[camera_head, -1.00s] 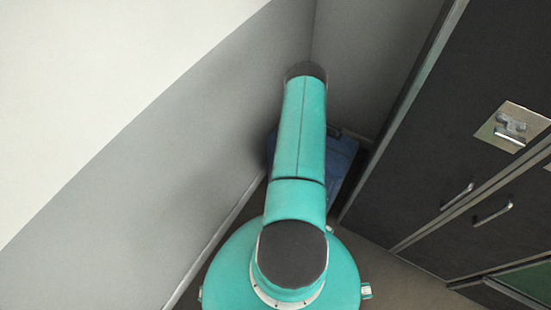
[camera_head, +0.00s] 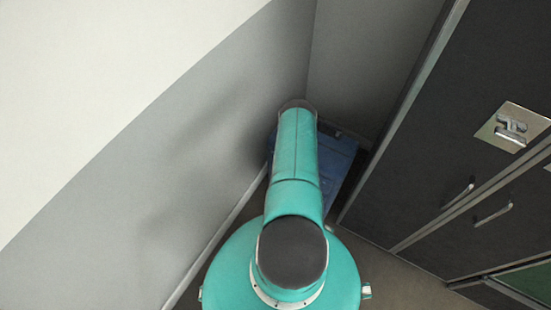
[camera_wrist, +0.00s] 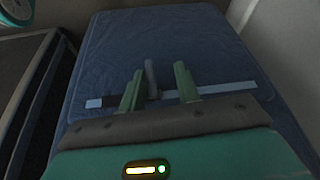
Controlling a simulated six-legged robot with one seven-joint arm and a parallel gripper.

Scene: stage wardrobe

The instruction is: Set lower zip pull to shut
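A blue fabric case (camera_wrist: 170,40) fills the middle of the wrist view, with a pale straight zip track (camera_wrist: 232,88) across it. A grey zip pull (camera_wrist: 151,76) stands up from the track. Only this one pull shows, near the track's middle. My gripper (camera_wrist: 159,72) is open, with one green finger on each side of the pull and visible gaps between. The track is dark left of the fingers and ends in a pale block (camera_wrist: 93,103). In the head view the blue case (camera_head: 340,160) is partly hidden behind my arm, and the gripper is hidden.
A grey and white wall (camera_head: 150,170) runs close along the left. Dark cabinets (camera_head: 450,140) with metal handles (camera_head: 493,214) and a latch plate (camera_head: 512,127) stand at the right. The case sits in the narrow corner between them.

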